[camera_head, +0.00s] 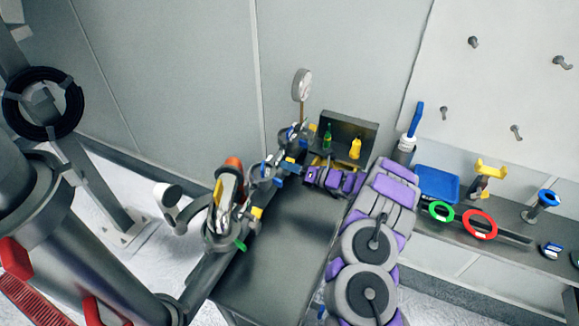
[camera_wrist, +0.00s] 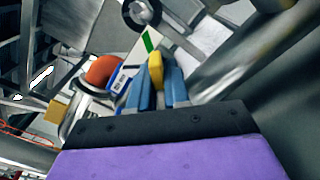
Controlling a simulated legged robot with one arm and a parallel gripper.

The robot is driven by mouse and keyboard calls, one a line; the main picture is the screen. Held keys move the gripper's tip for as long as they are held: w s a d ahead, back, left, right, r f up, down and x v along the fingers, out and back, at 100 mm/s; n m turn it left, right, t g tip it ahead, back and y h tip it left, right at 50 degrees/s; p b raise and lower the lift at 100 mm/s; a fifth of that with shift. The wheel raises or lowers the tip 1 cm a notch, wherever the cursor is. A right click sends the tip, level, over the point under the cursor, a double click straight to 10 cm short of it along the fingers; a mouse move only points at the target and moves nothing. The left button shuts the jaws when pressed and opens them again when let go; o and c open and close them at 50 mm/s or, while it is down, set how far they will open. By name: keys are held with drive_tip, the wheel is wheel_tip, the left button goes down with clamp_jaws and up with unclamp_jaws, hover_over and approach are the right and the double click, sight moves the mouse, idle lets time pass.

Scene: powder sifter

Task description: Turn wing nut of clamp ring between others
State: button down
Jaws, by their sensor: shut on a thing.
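My gripper (camera_wrist: 155,88) is in the wrist view, with two blue fingers closed on a yellow wing nut (camera_wrist: 155,66). The nut's upper part shows between the fingertips. In the head view, my purple and black gripper (camera_head: 291,166) reaches left from the end of my arm to the pipe fittings, and its fingertips are small there. The clamp ring behind the nut is mostly hidden. Another yellow piece (camera_head: 257,212) shows on the nearer fitting. Blue pieces (camera_head: 265,168) show on the fittings between. How far the held nut is turned cannot be told.
An orange-red rounded part (camera_wrist: 102,70) is close left of the fingers. A round gauge (camera_head: 302,84) rises behind the fittings. A dark box with green and yellow bottles (camera_head: 355,147) stands behind my gripper. A shelf (camera_head: 460,232) with coloured rings and tools is at the right.

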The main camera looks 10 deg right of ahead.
drive_tip(key=c, duration=1.2)
unclamp_jaws()
drive_tip(key=shift+w+d, duration=0.15)
drive_tip(key=shift+w, duration=0.05)
drive_tip(key=shift+s, duration=0.1)
drive_tip(key=p+v, duration=0.1)
drive_tip(key=v, duration=1.6)
drive_tip(key=shift+s+d, duration=0.1)
drive_tip(key=shift+d, duration=0.1)
